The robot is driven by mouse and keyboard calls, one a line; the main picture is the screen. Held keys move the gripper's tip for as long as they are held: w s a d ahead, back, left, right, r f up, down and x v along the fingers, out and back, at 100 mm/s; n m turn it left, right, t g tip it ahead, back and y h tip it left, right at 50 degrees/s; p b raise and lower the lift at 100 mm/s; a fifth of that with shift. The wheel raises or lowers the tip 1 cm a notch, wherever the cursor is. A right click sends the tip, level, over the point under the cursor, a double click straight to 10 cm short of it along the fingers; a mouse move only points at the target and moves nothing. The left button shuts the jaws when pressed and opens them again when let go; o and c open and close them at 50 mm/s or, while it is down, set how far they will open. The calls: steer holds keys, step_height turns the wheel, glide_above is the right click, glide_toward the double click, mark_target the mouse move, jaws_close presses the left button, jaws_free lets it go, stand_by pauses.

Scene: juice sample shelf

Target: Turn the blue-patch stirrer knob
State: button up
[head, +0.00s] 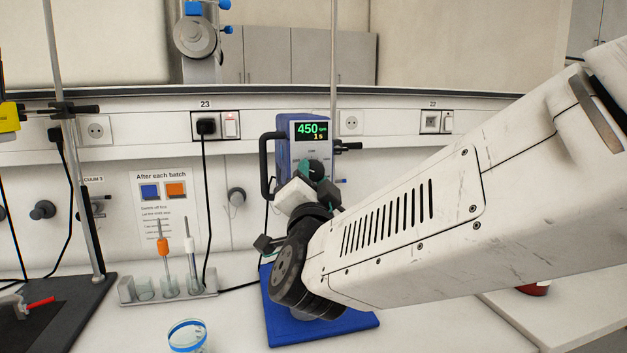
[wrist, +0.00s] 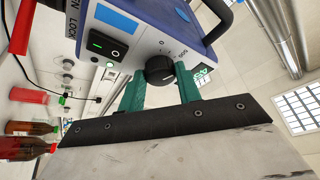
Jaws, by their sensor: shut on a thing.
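The overhead stirrer (head: 284,150) has a blue and white housing, and its display reads 450 rpm and 1 s. Its round black knob (head: 316,167) is below the display, partly covered by my gripper in the head view. The knob (wrist: 160,69) shows a white pointer line in the wrist view. A blue patch (wrist: 116,18) is on the panel there. My gripper (wrist: 160,78) has green fingers on both sides of the knob and is shut on it. In the head view my gripper (head: 312,171) meets the panel from below.
A black side handle (head: 265,165) is left of the stirrer. A rack (head: 168,293) with glassware and a glass beaker (head: 187,337) stand on the bench at left. A lit rocker switch (wrist: 104,46) is near the knob. Bottles (wrist: 28,146) show at the wrist view's left.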

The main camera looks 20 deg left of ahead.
steer(key=shift+s+a+m+h, duration=0.1)
steer(key=shift+m+h, duration=0.2)
steer(key=shift+m, duration=0.7)
steer(key=o, duration=1)
steer(key=shift+s, duration=0.1)
steer(key=v, duration=0.7)
steer(key=shift+s, duration=0.35)
